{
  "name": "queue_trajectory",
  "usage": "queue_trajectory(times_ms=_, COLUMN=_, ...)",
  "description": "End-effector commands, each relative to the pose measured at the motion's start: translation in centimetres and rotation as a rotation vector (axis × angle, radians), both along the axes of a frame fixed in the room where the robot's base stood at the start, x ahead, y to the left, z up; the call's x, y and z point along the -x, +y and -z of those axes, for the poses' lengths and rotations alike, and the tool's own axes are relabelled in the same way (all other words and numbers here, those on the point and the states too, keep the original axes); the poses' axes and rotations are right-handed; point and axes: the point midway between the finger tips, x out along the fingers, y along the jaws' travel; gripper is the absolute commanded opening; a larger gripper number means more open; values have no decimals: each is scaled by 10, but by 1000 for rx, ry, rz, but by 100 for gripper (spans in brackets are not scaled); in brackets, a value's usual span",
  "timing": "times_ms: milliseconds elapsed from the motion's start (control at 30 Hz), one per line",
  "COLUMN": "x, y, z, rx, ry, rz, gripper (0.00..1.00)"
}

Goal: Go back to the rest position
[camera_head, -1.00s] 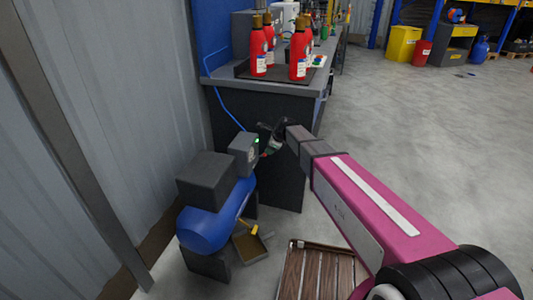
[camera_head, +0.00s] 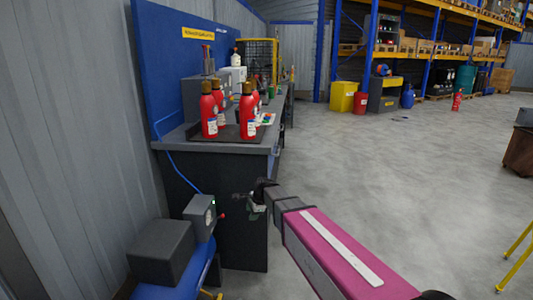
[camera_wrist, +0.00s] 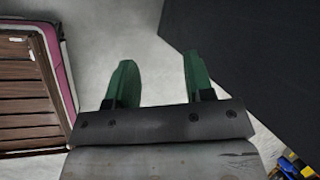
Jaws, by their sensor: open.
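My gripper (camera_head: 257,198) is at the end of my pink arm, in front of the dark side of the workbench in the head view. It is just right of a grey box with a dial (camera_head: 201,216) and appears apart from it. In the wrist view my gripper (camera_wrist: 158,82) shows two green fingers spread apart with nothing between them. Grey floor lies beyond the fingers.
A blue compressor tank (camera_head: 172,291) with a dark block sits at lower left. A slatted wooden thing (camera_wrist: 22,95) shows in the wrist view.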

Motion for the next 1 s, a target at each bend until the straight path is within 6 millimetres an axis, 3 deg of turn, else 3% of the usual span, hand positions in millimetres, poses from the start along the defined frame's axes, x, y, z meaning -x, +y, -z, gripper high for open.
queue_trajectory(times_ms=33, x=17, y=-32, z=3, rx=46, ry=-17, rz=-66, gripper=48)
queue_trajectory(times_ms=200, x=59, y=-117, z=17, rx=205, ry=-61, rz=-350, gripper=48)
queue_trajectory(times_ms=400, x=119, y=-208, z=27, rx=354, ry=-66, rz=-704, gripper=48)
queue_trajectory(times_ms=500, x=149, y=-243, z=29, rx=403, ry=-54, rz=-869, gripper=48)
queue_trajectory(times_ms=700, x=187, y=-286, z=31, rx=447, ry=-32, rz=-1096, gripper=48)
queue_trajectory(times_ms=1000, x=194, y=-295, z=32, rx=455, ry=-26, rz=-1150, gripper=48)
